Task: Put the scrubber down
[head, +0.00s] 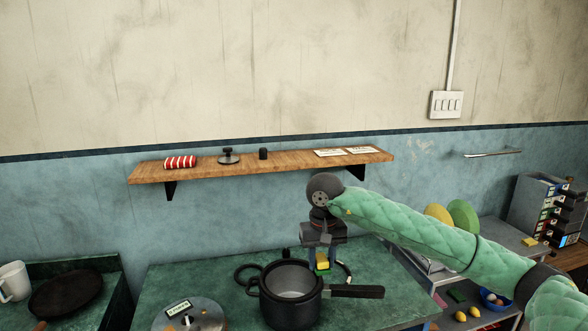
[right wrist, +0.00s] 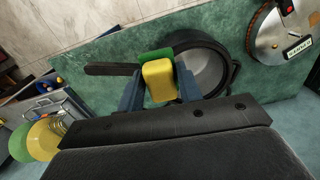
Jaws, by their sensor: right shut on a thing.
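The scrubber (head: 323,265) is a small yellow block with a green side. My right gripper (head: 322,254) is shut on it and holds it over or just behind the right rim of the dark pot (head: 291,303) in the head view. In the right wrist view the scrubber (right wrist: 158,81) sits between the two fingers, with the green side facing away, and overlaps the pot's rim (right wrist: 222,50) near its handle. Whether the scrubber touches the pot, I cannot tell. My left gripper is not in view.
The green counter (head: 385,290) has bare room right of the pot. The pot's long handle (head: 357,291) points right. A lidded round item (head: 190,316) stands front left. A wooden shelf (head: 290,163) hangs above. A dark pan (head: 66,295) and a white mug (head: 14,281) are far left.

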